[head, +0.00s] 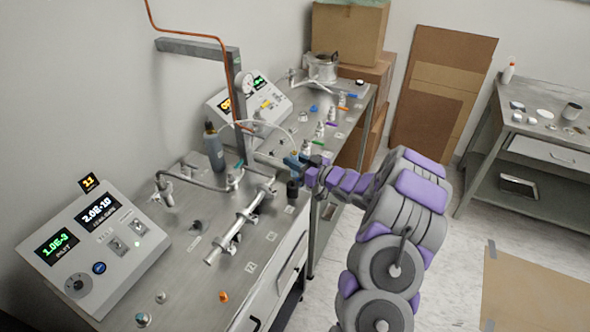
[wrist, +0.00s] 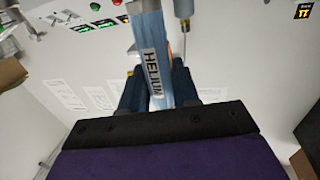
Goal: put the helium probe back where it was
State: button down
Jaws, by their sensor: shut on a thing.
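The helium probe (wrist: 151,65) is a pale blue bar with a white HELIUM label. In the wrist view it stands between the two dark fingers of my gripper (wrist: 157,88), which is shut on it. In the head view my gripper (head: 298,164) is over the right edge of the near metal bench (head: 262,262), and the probe is too small there to make out clearly. A small black cylinder (head: 292,188) shows just below the gripper; I cannot tell whether it touches the probe. No empty place for the probe is clearly seen.
A control box with green readouts (head: 95,240) stands at the bench's left. A metal pipe assembly (head: 240,228), a dark bottle (head: 214,148) and a grey post (head: 236,100) are near the gripper. Cardboard boxes (head: 350,30) stand behind. The floor at right is partly clear.

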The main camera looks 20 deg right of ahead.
aim_at(293, 177)
jog(key=shift+a+f, duration=0.3)
jog(key=shift+f, duration=0.45)
jog(key=shift+a+f, duration=0.25)
jog(key=shift+f, duration=0.45)
jog(key=shift+d, duration=0.15)
jog(key=shift+d+f, duration=0.2)
jog(key=shift+f, duration=0.1)
jog(key=c, duration=1.2)
grip_release()
jog(key=shift+c, duration=0.2)
jog(key=o, duration=0.4)
jog(key=shift+a, duration=0.25)
